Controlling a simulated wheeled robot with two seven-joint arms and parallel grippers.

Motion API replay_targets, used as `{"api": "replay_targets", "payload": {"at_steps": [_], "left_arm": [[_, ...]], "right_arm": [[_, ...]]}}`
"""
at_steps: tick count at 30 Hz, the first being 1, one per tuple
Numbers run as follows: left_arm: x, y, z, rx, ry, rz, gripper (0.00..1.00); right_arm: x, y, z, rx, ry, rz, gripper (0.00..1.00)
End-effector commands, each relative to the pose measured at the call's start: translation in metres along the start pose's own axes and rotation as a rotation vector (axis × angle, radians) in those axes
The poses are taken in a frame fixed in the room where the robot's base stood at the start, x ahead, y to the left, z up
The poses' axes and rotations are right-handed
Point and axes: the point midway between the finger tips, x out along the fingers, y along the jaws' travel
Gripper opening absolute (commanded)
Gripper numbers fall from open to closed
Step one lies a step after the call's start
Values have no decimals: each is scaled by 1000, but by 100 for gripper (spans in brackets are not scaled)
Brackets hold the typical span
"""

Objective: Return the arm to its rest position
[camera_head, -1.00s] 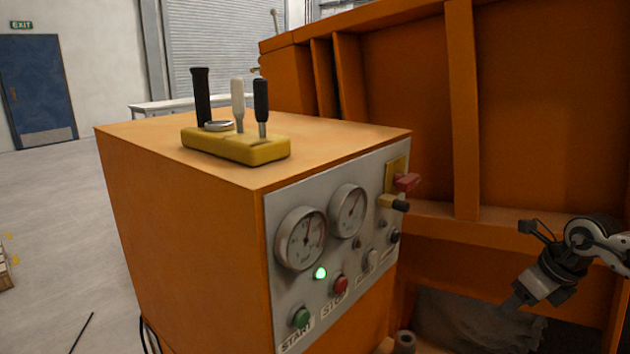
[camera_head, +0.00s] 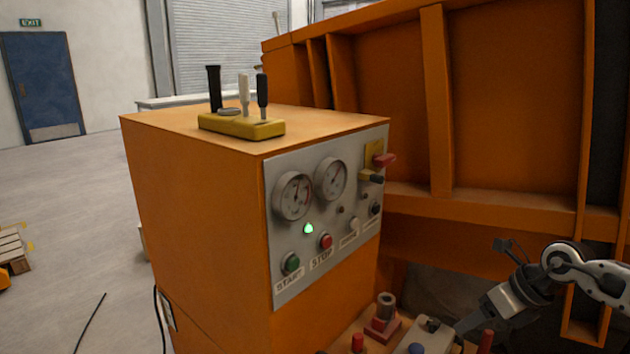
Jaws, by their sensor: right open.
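My right gripper (camera_head: 468,322) shows at the lower right, its arm coming in from the right edge. It is open and I see nothing between its fingers. It points down and left, over the front of the orange machine, to the right of the control cabinet (camera_head: 200,210) and apart from its panel. In the picture its tips overlap small parts at the bottom edge; I cannot tell whether they touch. The panel (camera_head: 325,250) carries two gauges, a lit green lamp (camera_head: 308,229), a green START button (camera_head: 291,263) and a red STOP button (camera_head: 325,241). My left gripper is not in view.
A yellow block (camera_head: 241,126) with several levers sits on the cabinet top. The large orange sandbed frame (camera_head: 510,110) stands behind. A grey box (camera_head: 432,335) and red parts lie low. Floor at left is mostly clear.

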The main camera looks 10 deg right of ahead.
Motion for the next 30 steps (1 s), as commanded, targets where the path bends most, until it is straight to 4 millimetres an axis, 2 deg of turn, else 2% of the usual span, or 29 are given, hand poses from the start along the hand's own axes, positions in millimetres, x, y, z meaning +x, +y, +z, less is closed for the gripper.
{"api": "replay_targets", "payload": {"at_steps": [2, 5, 8, 10, 11, 12, 13, 15, 17, 19, 21, 24, 27, 30], "left_arm": [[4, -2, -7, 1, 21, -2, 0], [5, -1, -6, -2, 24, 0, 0], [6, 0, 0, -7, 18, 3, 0], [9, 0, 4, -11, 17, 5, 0], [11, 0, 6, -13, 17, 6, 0], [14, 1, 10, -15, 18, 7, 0], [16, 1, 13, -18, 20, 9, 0], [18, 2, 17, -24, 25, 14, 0], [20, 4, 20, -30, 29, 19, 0], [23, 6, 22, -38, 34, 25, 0], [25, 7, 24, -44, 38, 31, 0], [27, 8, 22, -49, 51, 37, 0], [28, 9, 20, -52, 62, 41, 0], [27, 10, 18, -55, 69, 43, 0]], "right_arm": [[19, 21, -1, 23, -28, 74, 56], [42, 54, -1, 69, -74, 187, 56], [68, 98, -2, 154, -135, 338, 56], [88, 139, -4, 267, -192, 485, 56], [96, 160, -5, 340, -222, 562, 56], [107, 189, -7, 473, -267, 681, 56], [113, 210, -8, 602, -304, 774, 56], [120, 237, -12, 940, -377, 942, 56], [129, 244, -21, 1259, -418, 1037, 56], [144, 239, -43, 1661, -440, 1087, 56], [163, 231, -77, 2055, -433, 1072, 56], [186, 226, -132, 2519, -381, 979, 56], [198, 231, -172, 2811, -317, 878, 56], [203, 237, -196, 2972, -269, 807, 56]]}}
